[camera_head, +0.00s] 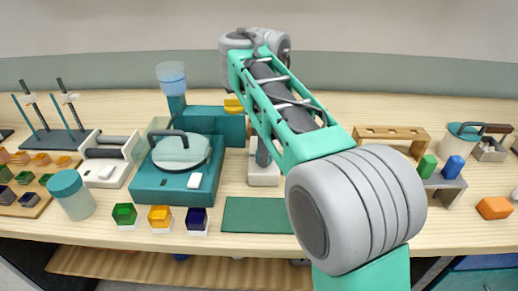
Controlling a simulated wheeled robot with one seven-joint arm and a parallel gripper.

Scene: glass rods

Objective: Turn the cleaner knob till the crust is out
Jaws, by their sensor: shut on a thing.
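My arm reaches away over the table, with its large grey joint in front and its far end at the back. My gripper cannot be made out; the arm hides the area behind it. A teal machine (207,124) stands at the back, with a clear cup (171,76) on its left end and a yellow part (233,105) on top at its right, close to my arm. A pale block (263,175) with a dark grey upright part (263,152) stands just right of it, partly covered by my arm. I cannot tell which part is the cleaner knob, and no crust can be made out.
A teal box (165,185) with a round lid and dark handle sits left of centre. Several coloured blocks stand near the front edge, by a green mat (255,214). A lidded jar (72,194) is at left. A wooden rack (391,136) and an orange block (494,208) are at right.

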